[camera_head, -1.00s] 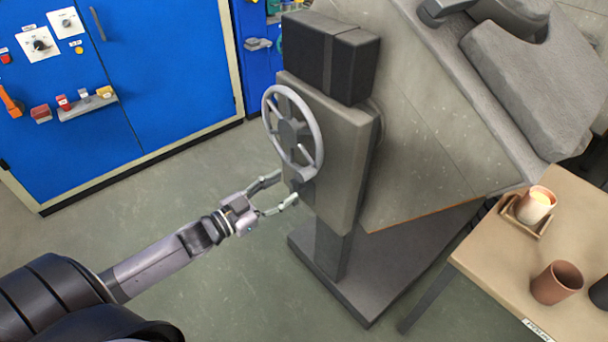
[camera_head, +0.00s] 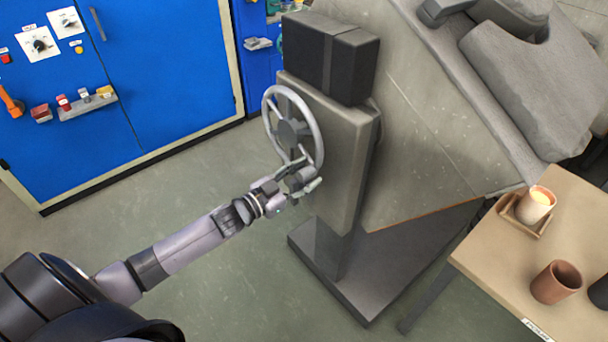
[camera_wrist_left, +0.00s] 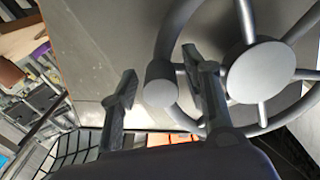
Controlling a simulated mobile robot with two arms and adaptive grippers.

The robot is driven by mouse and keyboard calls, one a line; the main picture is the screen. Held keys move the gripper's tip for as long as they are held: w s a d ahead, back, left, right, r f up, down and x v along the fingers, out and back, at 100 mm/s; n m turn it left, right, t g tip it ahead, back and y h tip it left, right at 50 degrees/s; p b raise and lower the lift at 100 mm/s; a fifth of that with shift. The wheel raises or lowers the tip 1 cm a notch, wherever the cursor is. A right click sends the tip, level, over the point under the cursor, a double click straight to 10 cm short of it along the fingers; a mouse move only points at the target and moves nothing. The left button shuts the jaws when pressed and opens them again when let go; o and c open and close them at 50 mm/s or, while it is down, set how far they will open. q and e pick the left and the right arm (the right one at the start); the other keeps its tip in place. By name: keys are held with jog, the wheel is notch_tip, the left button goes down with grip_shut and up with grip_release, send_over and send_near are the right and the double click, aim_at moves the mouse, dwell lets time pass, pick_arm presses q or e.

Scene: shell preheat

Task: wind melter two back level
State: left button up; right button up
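The melter (camera_head: 440,110) is a large grey body tilted on its stand, its top edge sloping down to the right. A grey spoked handwheel (camera_head: 271,118) is on the stand's box-shaped housing (camera_head: 346,150). It also shows in the left wrist view (camera_wrist_left: 262,72), with a round grip knob (camera_wrist_left: 162,84) at its rim. My left gripper (camera_head: 306,172) is at the lower part of the wheel. In the left wrist view its two fingers (camera_wrist_left: 158,75) are spread, one on each side of the knob, with a gap on the left. My right gripper is out of view.
A blue cabinet (camera_head: 175,70) with switches and small controls stands at the back left. Bare floor lies left of the stand.

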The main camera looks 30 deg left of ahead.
pick_arm(q)
jog(key=shift+s, duration=0.1)
grip_shut()
dwell(0.5)
